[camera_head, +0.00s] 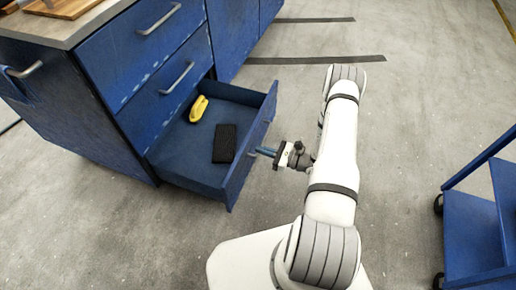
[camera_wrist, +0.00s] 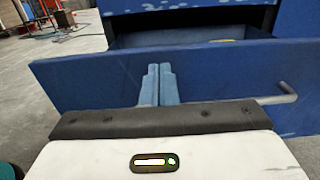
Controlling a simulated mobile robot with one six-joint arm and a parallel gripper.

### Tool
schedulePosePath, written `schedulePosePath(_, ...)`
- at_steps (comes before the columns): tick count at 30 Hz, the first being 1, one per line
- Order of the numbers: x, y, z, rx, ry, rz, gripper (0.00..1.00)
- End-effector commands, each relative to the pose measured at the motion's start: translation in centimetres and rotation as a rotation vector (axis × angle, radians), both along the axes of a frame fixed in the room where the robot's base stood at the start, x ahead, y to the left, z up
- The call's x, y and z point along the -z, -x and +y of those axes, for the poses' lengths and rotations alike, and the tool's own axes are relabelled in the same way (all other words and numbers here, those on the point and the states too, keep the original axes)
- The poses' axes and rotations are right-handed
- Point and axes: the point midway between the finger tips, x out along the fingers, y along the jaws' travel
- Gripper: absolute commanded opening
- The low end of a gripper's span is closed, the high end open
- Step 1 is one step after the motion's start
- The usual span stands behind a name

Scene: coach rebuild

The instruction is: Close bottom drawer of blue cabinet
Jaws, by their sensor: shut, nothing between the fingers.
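The blue cabinet (camera_head: 95,75) stands at the upper left in the head view. Its bottom drawer (camera_head: 178,152) is pulled out and holds a yellow object (camera_head: 199,108) and a black box-like object (camera_head: 225,143). My gripper (camera_head: 262,151) is shut and empty, close to the outer face of the drawer front. In the wrist view the shut blue fingers (camera_wrist: 158,84) point at the drawer front (camera_wrist: 95,85), left of its metal handle (camera_wrist: 285,92). I cannot tell whether the fingertips touch the front.
Closed upper drawers with metal handles (camera_head: 177,78) sit above the open one. A blue cart (camera_head: 475,225) stands at the right edge. The concrete floor (camera_head: 420,90) between the cart and cabinet is clear apart from my arm.

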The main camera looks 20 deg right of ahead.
Motion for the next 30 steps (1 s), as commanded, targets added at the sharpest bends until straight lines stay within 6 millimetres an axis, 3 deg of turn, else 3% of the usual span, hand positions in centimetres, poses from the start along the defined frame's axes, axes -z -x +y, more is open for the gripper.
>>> schedulePosePath(8,0.1,-1.8,2.6,-0.002,0.0,0.0,0.0)
schedulePosePath(18,0.0,-2.0,2.8,-0.001,0.0,0.0,0.0)
schedulePosePath(19,0.0,-2.0,0.8,0.007,0.002,-0.002,0.0)
schedulePosePath(22,0.0,-2.0,2.3,-0.001,-0.001,0.001,0.0)
schedulePosePath(30,0.1,-3.5,3.4,0.025,0.001,-0.002,0.0)
